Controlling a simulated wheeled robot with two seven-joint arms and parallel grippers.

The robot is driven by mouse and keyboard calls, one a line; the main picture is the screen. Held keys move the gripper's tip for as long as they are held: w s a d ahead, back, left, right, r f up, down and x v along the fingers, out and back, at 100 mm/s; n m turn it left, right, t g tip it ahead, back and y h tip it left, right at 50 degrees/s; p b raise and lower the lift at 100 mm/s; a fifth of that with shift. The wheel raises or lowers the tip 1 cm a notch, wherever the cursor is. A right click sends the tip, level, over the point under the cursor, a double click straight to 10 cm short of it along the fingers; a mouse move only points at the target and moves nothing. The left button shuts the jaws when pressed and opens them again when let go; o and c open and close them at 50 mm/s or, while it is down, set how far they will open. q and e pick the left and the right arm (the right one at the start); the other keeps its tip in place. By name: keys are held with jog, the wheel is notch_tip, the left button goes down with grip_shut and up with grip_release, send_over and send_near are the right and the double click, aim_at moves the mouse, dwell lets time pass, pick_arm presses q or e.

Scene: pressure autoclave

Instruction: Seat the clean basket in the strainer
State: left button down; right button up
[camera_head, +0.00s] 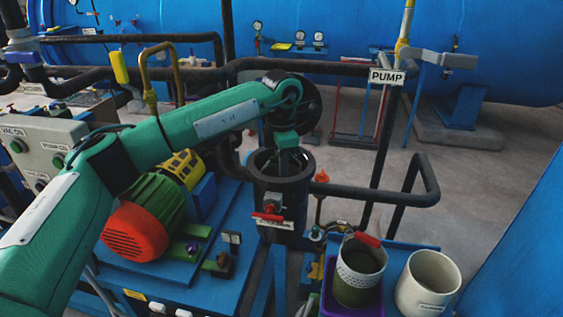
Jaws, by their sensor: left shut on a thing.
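My left gripper (287,152) points down into the open top of the dark upright strainer body (282,205). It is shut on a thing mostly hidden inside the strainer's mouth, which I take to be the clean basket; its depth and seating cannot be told. A second basket (358,264), with a pale perforated wall, a red grip and a dark greenish inside, stands at the lower right in a purple tray (332,303). My right gripper is out of view.
A white labelled bucket (428,284) stands right of the tray. A red-handled valve (268,216) is on the strainer's front. A dark pipe (385,190) runs right from it, below a PUMP sign (386,77). A red and green pump motor (145,222) lies under my left arm.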

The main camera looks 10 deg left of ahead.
pick_arm(q)
jog(key=c, duration=1.3)
grip_release()
jog(key=shift+r, duration=0.55)
notch_tip(320, 180, up, 13)
jog(key=b, duration=0.2)
jog(key=shift+f+b, duration=0.1)
jog(key=shift+b, duration=0.3)
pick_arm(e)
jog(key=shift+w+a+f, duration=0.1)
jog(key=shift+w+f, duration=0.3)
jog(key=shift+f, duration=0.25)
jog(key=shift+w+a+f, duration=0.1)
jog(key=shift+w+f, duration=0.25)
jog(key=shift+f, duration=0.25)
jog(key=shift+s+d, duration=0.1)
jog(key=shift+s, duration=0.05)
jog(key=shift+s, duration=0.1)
